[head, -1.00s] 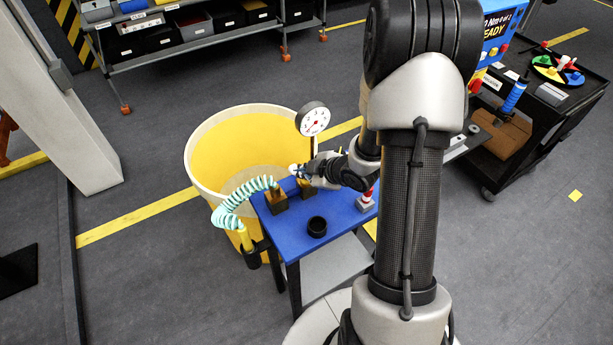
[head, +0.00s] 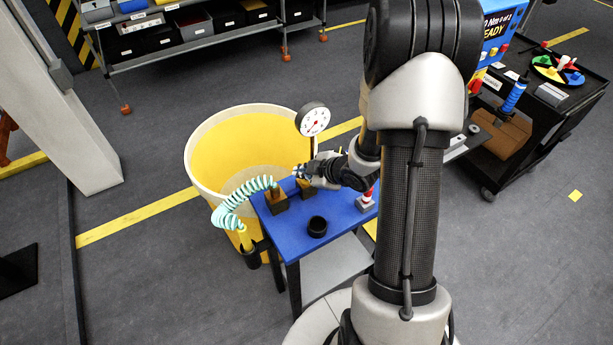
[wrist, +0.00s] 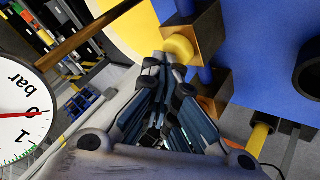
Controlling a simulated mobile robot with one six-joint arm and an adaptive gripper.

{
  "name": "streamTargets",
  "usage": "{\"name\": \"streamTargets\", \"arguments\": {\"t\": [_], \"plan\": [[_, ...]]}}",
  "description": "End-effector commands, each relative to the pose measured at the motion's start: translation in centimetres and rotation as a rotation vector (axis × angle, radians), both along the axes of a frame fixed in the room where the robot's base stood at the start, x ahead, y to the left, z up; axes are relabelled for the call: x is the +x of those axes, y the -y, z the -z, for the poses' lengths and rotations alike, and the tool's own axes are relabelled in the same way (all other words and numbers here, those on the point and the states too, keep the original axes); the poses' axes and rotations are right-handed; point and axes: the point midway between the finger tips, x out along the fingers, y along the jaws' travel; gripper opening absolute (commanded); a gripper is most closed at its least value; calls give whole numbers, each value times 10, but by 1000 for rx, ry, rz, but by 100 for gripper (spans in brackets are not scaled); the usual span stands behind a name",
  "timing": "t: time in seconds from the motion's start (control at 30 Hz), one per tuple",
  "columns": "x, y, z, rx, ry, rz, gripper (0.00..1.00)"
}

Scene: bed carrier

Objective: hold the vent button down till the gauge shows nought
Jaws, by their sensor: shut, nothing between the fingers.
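The vent button looks to be the round yellow knob (wrist: 180,49) on a brass block (wrist: 207,32) in the wrist view. My gripper (wrist: 165,62) is shut and empty, its fingertips right at the button's edge. I cannot tell whether they press it. In the head view my gripper (head: 299,172) is over the blue table's far side, beside the brass block (head: 305,188). The gauge (head: 313,119) stands on a post behind it. In the wrist view the gauge (wrist: 14,130) is cut off; its red needle lies across the 0 mark, near it.
The blue table (head: 293,243) also carries another brass block (head: 278,203) with a coiled teal hose (head: 235,198), a black ring (head: 317,227) and a red-and-white piece (head: 367,199). A large yellow tub (head: 205,128) stands behind. A black cart (head: 570,120) is at right.

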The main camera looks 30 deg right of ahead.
Motion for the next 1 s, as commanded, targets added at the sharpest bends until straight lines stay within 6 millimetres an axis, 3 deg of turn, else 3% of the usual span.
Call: {"name": "streamTargets", "arguments": {"t": [0.5, 1.0], "plan": [[-1, 0, 0, 1, -2, 0, 0], [0, 0, -18, 1, -1, 0, 0]]}}
